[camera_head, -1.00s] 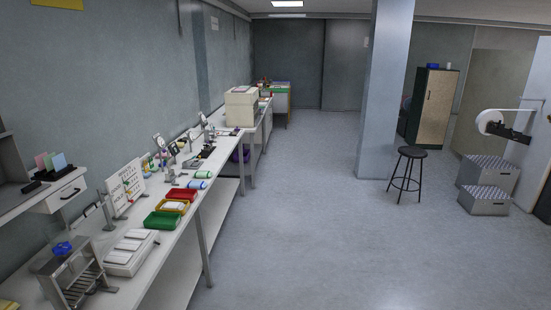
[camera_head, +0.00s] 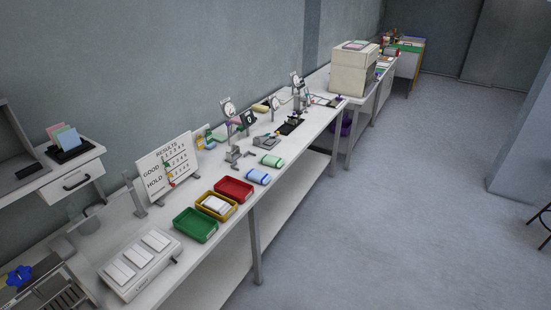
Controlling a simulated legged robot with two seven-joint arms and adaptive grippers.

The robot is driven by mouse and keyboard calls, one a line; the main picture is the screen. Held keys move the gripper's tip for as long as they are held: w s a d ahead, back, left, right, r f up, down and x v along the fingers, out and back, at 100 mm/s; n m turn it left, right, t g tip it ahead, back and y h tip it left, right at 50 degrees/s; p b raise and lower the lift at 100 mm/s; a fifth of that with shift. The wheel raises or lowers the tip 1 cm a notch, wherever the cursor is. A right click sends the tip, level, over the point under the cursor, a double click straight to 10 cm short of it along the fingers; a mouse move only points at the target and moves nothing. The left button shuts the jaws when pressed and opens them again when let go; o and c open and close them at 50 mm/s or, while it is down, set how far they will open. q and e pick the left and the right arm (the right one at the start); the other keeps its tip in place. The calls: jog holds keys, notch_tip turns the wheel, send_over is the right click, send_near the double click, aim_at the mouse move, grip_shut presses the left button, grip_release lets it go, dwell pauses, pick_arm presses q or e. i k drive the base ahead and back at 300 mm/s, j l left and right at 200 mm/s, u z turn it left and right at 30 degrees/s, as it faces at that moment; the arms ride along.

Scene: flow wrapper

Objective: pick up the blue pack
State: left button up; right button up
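A blue pack (camera_head: 258,177) lies on the long white bench (camera_head: 222,238), near its front edge and just right of the red tray. A green pack (camera_head: 272,160) lies behind it, farther along the bench. Neither of my grippers shows in the head view.
Green (camera_head: 196,225), yellow (camera_head: 217,205) and red (camera_head: 234,190) trays line the bench front; the yellow one holds white packs. The floor (camera_head: 380,220) right of the bench is clear.

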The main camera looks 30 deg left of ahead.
aim_at(259, 177)
jog(key=i+u, duration=0.4)
jog(key=i+l+u, duration=0.1)
jog(key=i+u, duration=0.2)
jog(key=u, duration=0.15)
jog(key=i+l+u, duration=0.25)
jog(key=u, duration=0.15)
jog(key=i+l+u, duration=0.45)
jog(key=k+j, duration=0.1)
jog(key=j, duration=0.05)
